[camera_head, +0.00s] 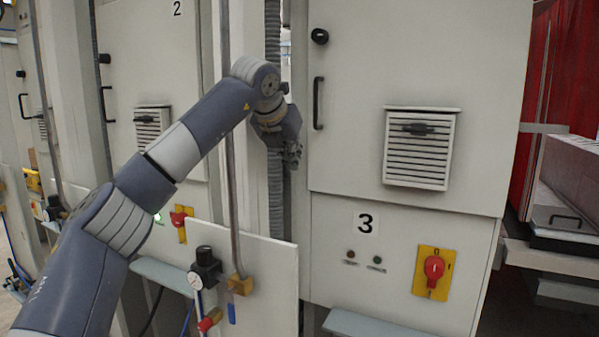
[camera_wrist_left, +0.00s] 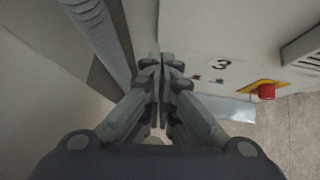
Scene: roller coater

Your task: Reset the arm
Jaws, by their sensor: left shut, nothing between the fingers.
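My left arm reaches in from the lower left in the head view. My left gripper (camera_head: 293,158) hangs at its end, pointing down, in front of the grey corrugated hose and just left of cabinet 3 (camera_head: 345,235). In the left wrist view the fingers of my left gripper (camera_wrist_left: 160,75) are together, with nothing between them. My right gripper does not show in either view.
Cabinet 3 has a black door handle (camera_head: 318,103), a vent (camera_head: 420,148) and a red rotary switch on a yellow plate (camera_head: 433,271). A vertical metal pipe (camera_head: 231,190) and a pressure regulator (camera_head: 205,268) stand near my left arm. Cabinet 2 (camera_head: 150,60) is behind it.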

